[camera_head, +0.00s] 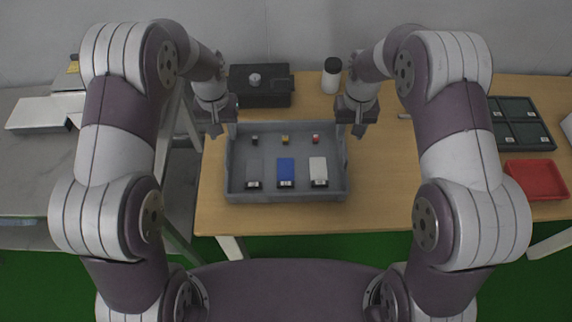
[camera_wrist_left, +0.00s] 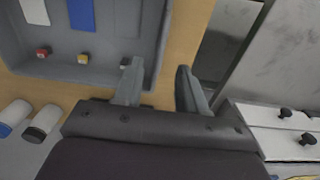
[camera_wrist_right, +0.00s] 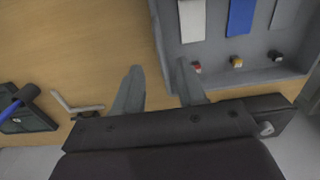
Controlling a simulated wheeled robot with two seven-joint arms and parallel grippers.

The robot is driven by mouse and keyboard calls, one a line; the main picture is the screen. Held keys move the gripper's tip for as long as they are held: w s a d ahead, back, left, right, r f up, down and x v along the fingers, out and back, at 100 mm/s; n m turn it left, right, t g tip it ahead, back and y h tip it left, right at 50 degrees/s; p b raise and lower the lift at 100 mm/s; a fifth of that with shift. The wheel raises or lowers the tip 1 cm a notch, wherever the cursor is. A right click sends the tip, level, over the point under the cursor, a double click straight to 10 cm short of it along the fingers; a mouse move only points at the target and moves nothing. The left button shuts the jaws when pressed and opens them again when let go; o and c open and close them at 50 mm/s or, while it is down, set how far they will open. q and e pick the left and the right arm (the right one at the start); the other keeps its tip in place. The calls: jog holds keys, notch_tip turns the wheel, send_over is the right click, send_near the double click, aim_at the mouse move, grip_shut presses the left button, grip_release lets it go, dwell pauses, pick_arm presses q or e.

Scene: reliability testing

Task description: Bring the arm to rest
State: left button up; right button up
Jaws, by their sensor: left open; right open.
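My left gripper (camera_head: 215,130) hangs at the left rear corner of the grey tray, open and empty. In the left wrist view its two fingers (camera_wrist_left: 160,88) stand apart, beside the tray's wall. My right gripper (camera_head: 358,130) hangs at the tray's right rear corner, open and empty. In the right wrist view its fingers (camera_wrist_right: 160,90) are apart, with bare table and the tray's wall below. Whether either gripper touches the tray I cannot tell. Both arms are bent forward over the table.
The grey tray (camera_head: 233,195) holds a grey, a blue (camera_head: 286,172) and a white card, with small black, yellow and red items behind. A black box (camera_head: 260,88) and a bottle (camera_head: 332,75) stand at the back. A red tray (camera_head: 540,178) and a dark divided tray (camera_head: 520,125) lie right.

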dwell(0.4)
